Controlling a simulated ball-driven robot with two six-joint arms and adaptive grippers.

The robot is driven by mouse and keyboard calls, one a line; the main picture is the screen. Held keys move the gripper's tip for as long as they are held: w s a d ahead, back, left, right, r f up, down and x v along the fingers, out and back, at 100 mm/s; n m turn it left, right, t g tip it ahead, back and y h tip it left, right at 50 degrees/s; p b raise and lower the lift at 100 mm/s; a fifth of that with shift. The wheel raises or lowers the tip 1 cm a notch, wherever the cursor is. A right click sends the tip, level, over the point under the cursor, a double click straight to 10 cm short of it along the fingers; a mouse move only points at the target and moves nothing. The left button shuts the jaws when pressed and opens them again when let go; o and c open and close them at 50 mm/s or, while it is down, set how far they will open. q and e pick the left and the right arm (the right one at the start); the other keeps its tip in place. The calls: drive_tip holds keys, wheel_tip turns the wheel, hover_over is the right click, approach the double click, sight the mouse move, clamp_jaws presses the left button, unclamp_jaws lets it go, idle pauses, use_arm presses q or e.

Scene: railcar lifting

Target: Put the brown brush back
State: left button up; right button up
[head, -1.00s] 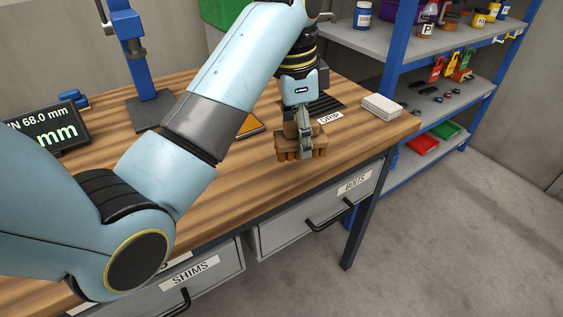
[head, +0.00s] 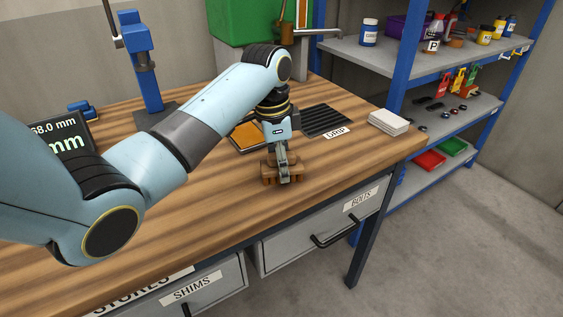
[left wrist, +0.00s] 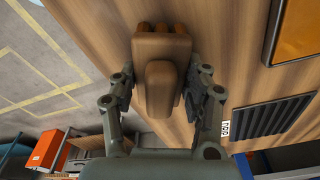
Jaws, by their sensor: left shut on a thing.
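The brown brush (head: 268,176) is a chunky block with stubby tufts below and a rounded grip on top. My left gripper (head: 284,176) is shut on it, pointing down near the front of the wooden bench top. In the left wrist view, the brush (left wrist: 159,48) sits between the two fingers of my left gripper (left wrist: 158,82). Whether its tufts touch the wood cannot be told. The black ribbed mat (head: 326,120) lies empty behind and to the right of the brush, with a small white label (head: 337,132) at its front. My right gripper is out of view.
An orange-topped tray (head: 246,136) lies behind my left gripper. A white stack (head: 388,122) sits near the bench's right end. A green box (head: 240,25) and blue stand (head: 142,65) stand at the back. Blue shelving (head: 400,65) rises to the right. Bare wood lies right of the brush.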

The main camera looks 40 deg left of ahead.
sight(275, 154)
use_arm(q)
drive_tip(key=o, duration=1.1)
drive_tip(key=shift+f, duration=0.1)
drive_tip(key=r, duration=0.7)
drive_tip(key=s+a+r+p, duration=0.1)
drive_tip(key=r, duration=0.3)
drive_tip(key=shift+r, duration=0.65)
